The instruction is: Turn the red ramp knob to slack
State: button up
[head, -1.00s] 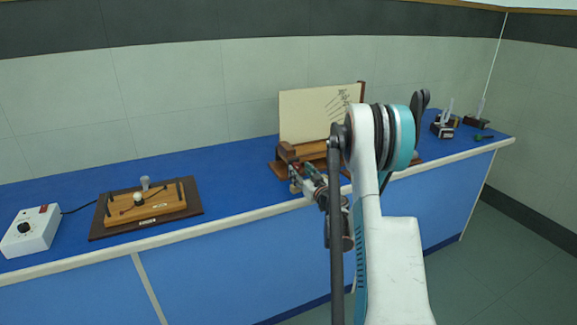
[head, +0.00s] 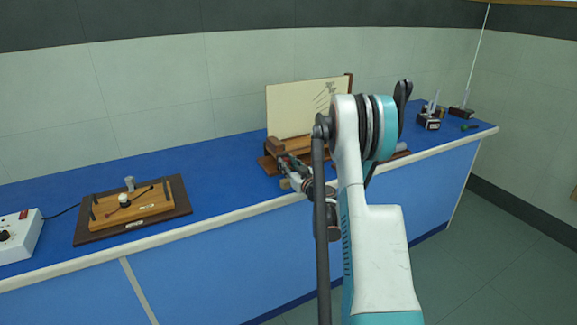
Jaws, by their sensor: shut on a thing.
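The ramp apparatus (head: 312,146) is a brown wooden unit with an upright cream board (head: 300,108) marked with slanted lines. It stands on the blue bench. My gripper (head: 286,168) is at the front left of its wooden base, pointing at it. It is shut on a small part there, where the red ramp knob would be. The knob itself is hidden by the fingers, so its colour and turn do not show. My arm covers the right part of the apparatus.
A wooden board unit (head: 135,205) with a small white knob lies on the bench at left, beside a white box (head: 18,238) with a black dial. Small dark devices (head: 430,120) stand at the far right end. The bench between the units is clear.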

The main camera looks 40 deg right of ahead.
jog(key=n, duration=0.3)
jog(key=shift+n, duration=0.3)
jog(key=o, duration=1)
jog(key=shift+o, duration=0.2)
jog(key=shift+s, duration=0.15)
jog(key=shift+v, duration=3.6)
